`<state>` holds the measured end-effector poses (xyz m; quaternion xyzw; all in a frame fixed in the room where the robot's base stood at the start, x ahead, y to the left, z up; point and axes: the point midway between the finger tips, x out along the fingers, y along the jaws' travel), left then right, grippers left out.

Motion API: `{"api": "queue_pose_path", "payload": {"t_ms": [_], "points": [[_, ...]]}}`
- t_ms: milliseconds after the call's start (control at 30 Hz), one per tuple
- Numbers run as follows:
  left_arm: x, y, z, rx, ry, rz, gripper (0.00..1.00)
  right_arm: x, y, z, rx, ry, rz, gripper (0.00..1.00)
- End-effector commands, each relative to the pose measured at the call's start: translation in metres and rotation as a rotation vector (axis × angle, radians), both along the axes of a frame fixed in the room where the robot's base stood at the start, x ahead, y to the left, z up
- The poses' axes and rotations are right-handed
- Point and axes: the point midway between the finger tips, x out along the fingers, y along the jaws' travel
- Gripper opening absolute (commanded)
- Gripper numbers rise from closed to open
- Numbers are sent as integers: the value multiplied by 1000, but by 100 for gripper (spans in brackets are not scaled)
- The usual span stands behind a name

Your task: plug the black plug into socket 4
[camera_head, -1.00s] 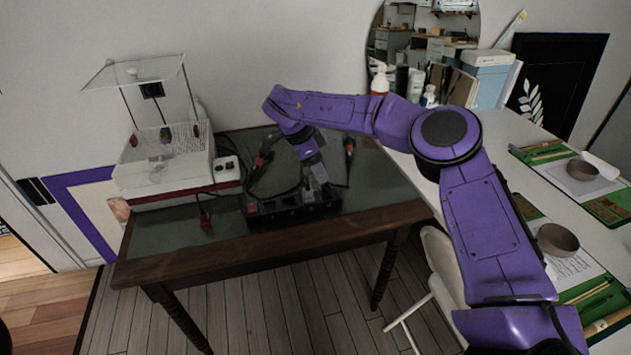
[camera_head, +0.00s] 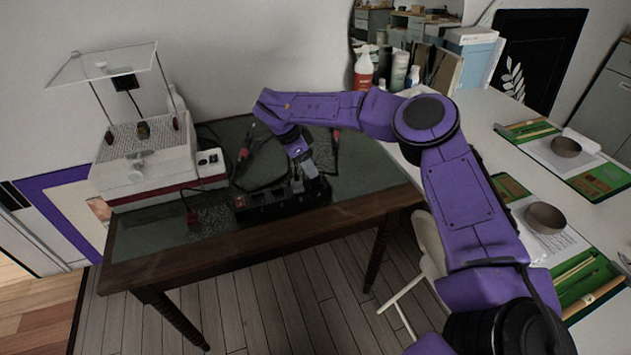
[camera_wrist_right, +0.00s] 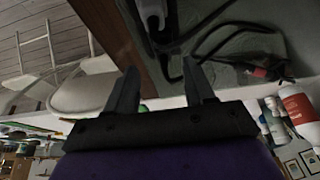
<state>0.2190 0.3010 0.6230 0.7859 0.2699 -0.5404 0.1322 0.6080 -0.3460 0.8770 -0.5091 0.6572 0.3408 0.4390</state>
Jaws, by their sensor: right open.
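A black power strip (camera_head: 258,208) with reddish sockets lies along the table's front edge. My right gripper (camera_head: 299,182) is over its right end, pointing down. In the right wrist view the gripper's two fingers (camera_wrist_right: 161,72) are apart with nothing held between them. A pale plug (camera_wrist_right: 152,14) shows just beyond the fingertips, at the dark strip. Dark cables run beside it, and a red-and-black plug (camera_wrist_right: 262,72) lies to the right. I cannot tell which piece is the black plug, nor read the socket numbers. My left gripper is out of view.
A white device (camera_head: 150,172) with a clear raised plate stands at the table's left, with a red plug (camera_head: 192,216) before it. Cables cross the dark tabletop (camera_head: 150,232). A white table (camera_head: 490,130) with bottles and trays is at the right; a white chair (camera_head: 428,250) stands below.

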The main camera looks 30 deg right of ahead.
Motion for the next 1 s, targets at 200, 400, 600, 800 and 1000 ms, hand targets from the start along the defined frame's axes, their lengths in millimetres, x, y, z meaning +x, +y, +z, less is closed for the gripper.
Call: {"api": "queue_pose_path", "payload": {"t_ms": [200, 400, 600, 800, 1000], "points": [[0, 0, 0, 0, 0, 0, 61, 0, 0, 0, 0, -1, 0, 53], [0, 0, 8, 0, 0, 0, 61, 0, -9, -18, 2, 2, -1, 53], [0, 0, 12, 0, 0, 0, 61, -1, -20, -44, 1, 1, 1, 53], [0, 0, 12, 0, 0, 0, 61, -1, -21, -48, 1, -2, 1, 53], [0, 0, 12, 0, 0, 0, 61, -1, -21, -47, 1, -1, 0, 47]]}}
